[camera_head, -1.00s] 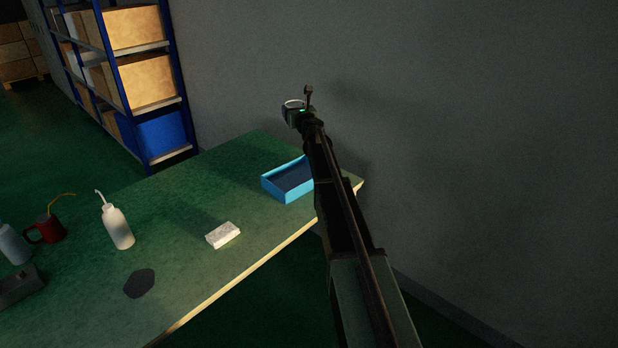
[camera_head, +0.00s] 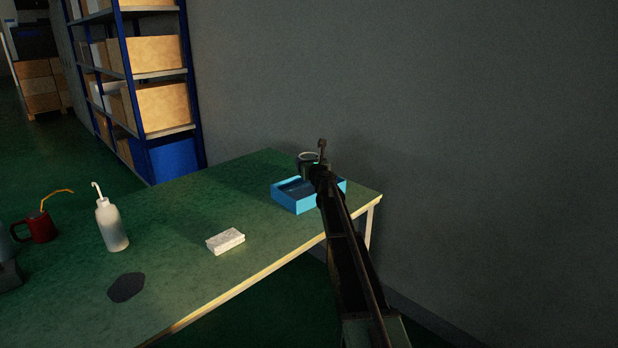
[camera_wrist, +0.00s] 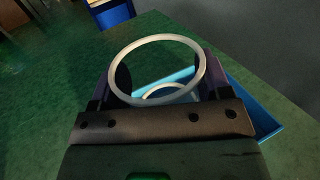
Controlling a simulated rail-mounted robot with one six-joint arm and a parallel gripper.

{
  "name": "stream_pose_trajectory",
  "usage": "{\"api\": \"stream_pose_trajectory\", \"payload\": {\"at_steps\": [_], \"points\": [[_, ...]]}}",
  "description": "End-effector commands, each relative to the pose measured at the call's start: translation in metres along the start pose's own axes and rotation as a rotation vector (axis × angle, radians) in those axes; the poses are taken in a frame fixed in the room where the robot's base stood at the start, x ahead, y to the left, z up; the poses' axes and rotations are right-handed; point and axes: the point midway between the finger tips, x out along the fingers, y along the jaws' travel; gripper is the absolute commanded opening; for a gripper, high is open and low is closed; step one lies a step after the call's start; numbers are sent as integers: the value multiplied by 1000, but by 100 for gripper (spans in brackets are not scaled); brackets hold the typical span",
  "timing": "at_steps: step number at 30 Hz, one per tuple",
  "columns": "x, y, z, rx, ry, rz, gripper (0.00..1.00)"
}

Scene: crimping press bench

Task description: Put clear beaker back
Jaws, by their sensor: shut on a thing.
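My gripper (camera_head: 311,168) is shut on the clear beaker (camera_head: 309,156) and holds it over the blue tray (camera_head: 298,207) near the far right end of the bench. In the wrist view the beaker's pale round rim (camera_wrist: 203,72) shows between the dark fingers of my gripper (camera_wrist: 163,82), with its open top facing the camera. The blue tray (camera_wrist: 256,116) lies behind and below it there. The beaker looks roughly upright. My gripper and arm hide part of the tray, and I cannot tell whether the beaker's base touches it.
A dark patch (camera_head: 126,287) lies near the front. A grey wall rises behind; a shelf rack (camera_head: 160,75) stands at back left.

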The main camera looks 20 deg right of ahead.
Motion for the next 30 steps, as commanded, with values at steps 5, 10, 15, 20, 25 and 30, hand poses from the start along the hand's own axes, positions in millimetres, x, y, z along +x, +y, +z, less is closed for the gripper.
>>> {"api": "stream_pose_trajectory", "payload": {"at_steps": [5, 10, 15, 20, 25, 30], "points": [[0, 0, -22, 0, 0, 0, 45], [0, 0, -20, 0, 0, 0, 45], [0, 0, -27, 0, 0, 0, 45], [0, 0, -32, 0, 0, 0, 45], [0, 0, -32, 0, 0, 0, 74], [0, 0, -32, 0, 0, 0, 96]]}}
